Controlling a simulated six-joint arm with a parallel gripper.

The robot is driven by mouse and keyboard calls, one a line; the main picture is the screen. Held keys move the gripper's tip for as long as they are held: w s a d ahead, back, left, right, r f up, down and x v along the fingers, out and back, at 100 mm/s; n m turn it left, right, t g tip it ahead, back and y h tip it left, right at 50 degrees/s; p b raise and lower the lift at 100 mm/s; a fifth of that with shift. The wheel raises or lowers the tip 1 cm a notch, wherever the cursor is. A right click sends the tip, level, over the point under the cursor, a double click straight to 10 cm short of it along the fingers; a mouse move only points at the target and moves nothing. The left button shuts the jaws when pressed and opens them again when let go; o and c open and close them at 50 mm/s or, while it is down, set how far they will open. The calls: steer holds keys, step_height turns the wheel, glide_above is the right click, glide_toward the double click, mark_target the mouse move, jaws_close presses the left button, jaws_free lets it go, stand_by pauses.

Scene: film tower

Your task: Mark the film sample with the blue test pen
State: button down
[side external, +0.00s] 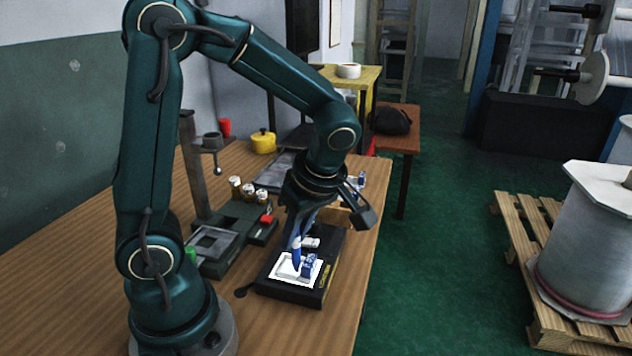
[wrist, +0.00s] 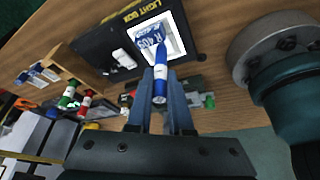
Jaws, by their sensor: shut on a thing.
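My gripper (wrist: 160,97) is shut on the blue test pen (wrist: 160,85), which has a white band on its barrel. The pen also shows in the side view (side external: 296,248), tip down and slightly tilted. The film sample (wrist: 149,37) is a blue piece with white lettering, lying on the bright panel of the black light box (wrist: 117,24). In the side view the film sample (side external: 309,265) is just right of the pen tip. The tip overlaps the sample's near edge in the wrist view; I cannot tell whether it touches.
A small white block (wrist: 122,57) lies on the light box (side external: 275,285) beside the panel. A wooden rack (wrist: 72,73) holds pens. A dark fixture (side external: 215,245) stands left of the box, with several small canisters (side external: 248,190) behind. Bare wooden table (side external: 345,310) lies in front.

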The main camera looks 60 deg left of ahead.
steer(key=shift+w+a, duration=0.7)
steer(key=shift+a, duration=0.05)
stand_by(1.6)
steer(key=shift+r, duration=0.1)
step_height(320, 180, up, 7)
stand_by(0.9)
stand_by(0.5)
